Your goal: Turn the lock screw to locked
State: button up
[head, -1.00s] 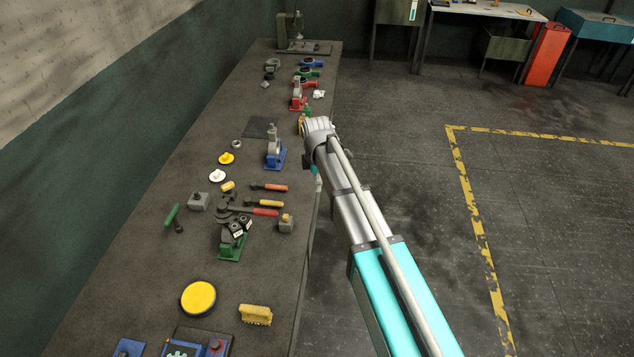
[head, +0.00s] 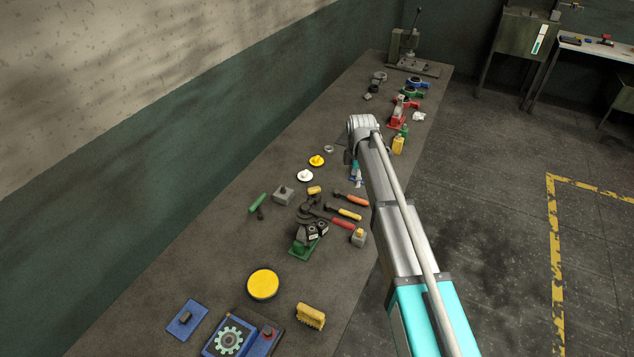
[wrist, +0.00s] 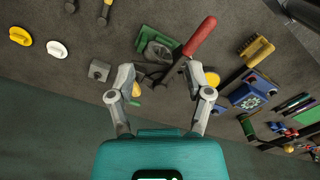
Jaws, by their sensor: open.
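I cannot make out which part is the lock screw. A blue fixture (head: 243,335) with a pale gear plate and a red knob (head: 268,331) stands at the near end of the bench; a blue gear-faced box also shows in the wrist view (wrist: 250,95). A green-based fixture (head: 304,246) with dark blocks sits mid-bench; the wrist view shows a green base (wrist: 155,42) too. My gripper (wrist: 160,75) is open and empty, its fingers spread above the bench. A red-handled tool (wrist: 198,37) lies below, between and beyond the fingertips. The head view does not show my fingers clearly.
Around lie a yellow disc (head: 263,284), a yellow brush (head: 310,316), a grey block (head: 283,195) and orange- (head: 351,198) and yellow-handled tools (head: 343,213). A blue plate (head: 187,319) is at the near left. A wall runs along the bench's left; open floor is right.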

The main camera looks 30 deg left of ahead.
aim_at(314, 188)
jog(key=s+a+r+n+p, duration=0.1)
jog(key=a+r, duration=0.1)
jog(key=a, duration=0.5)
jog(key=s+a+r+n+p, duration=0.1)
jog(key=a, duration=0.6)
jog(key=shift+s+r+n+p, duration=0.3)
jog(key=shift+s+r+p, duration=0.05)
jog(key=shift+p, duration=0.05)
jog(key=shift+f, duration=0.15)
notch_tip(314, 188, down, 14)
jog(key=b, duration=1.3)
jog(key=shift+r+b, duration=0.25)
jog(key=shift+b, duration=0.15)
